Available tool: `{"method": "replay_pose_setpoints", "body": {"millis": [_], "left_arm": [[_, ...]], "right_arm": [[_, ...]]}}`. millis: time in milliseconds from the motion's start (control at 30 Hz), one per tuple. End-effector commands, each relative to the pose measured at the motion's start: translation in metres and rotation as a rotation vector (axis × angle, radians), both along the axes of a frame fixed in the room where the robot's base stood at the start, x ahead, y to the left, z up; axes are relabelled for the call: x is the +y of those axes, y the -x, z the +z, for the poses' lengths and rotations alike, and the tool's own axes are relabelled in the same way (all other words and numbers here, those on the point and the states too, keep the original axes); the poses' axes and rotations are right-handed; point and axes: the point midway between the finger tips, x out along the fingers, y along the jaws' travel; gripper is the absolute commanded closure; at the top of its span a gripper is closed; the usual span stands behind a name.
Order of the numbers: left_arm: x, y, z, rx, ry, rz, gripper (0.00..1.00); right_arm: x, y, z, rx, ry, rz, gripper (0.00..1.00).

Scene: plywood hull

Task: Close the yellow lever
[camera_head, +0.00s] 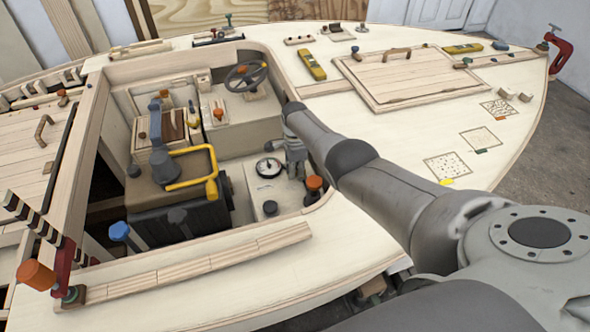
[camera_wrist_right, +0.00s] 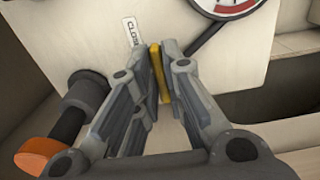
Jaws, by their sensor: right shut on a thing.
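The yellow lever (camera_wrist_right: 157,62) shows in the right wrist view as a narrow upright strip between my fingers, beside a white label (camera_wrist_right: 131,40) reading "CLOS…". My right gripper (camera_wrist_right: 161,75) is shut on the lever, with a finger on each side of it. In the head view my right gripper (camera_head: 295,172) reaches down into the cockpit beside the round gauge (camera_head: 268,167). The lever is hidden there behind the gripper. My left gripper is not in view.
An orange-capped valve (camera_head: 314,183) stands close to the gripper. A yellow-handled engine part (camera_head: 192,182) lies to the left. The cockpit rim and pale deck (camera_head: 400,130) lie beneath my right arm.

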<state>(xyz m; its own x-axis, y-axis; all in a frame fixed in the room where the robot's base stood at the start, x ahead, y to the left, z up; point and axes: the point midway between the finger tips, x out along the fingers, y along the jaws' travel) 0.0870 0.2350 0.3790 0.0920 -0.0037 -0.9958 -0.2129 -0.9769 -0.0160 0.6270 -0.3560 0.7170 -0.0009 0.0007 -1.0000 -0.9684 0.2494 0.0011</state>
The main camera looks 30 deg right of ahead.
Motion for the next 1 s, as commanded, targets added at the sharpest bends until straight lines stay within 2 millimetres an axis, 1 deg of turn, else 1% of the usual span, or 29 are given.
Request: {"method": "replay_pose_setpoints", "body": {"millis": [133,167,300,633,767,1000], "left_arm": [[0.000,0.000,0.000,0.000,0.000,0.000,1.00],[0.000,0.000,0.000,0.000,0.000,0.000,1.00],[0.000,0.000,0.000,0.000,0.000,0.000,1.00],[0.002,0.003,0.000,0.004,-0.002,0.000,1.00],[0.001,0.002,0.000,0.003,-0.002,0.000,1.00],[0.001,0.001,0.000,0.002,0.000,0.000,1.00]], "right_arm": [[-0.001,0.000,0.001,-0.001,0.002,0.000,1.00],[-0.001,0.000,0.001,-0.001,0.002,0.000,0.86],[-0.001,0.000,0.001,-0.001,0.002,0.000,0.68],[0.000,0.000,0.001,-0.001,0.001,0.001,0.68],[0.000,0.000,0.003,-0.001,0.000,0.001,0.68],[-0.001,-0.001,0.020,-0.003,0.002,0.002,0.68]]}}
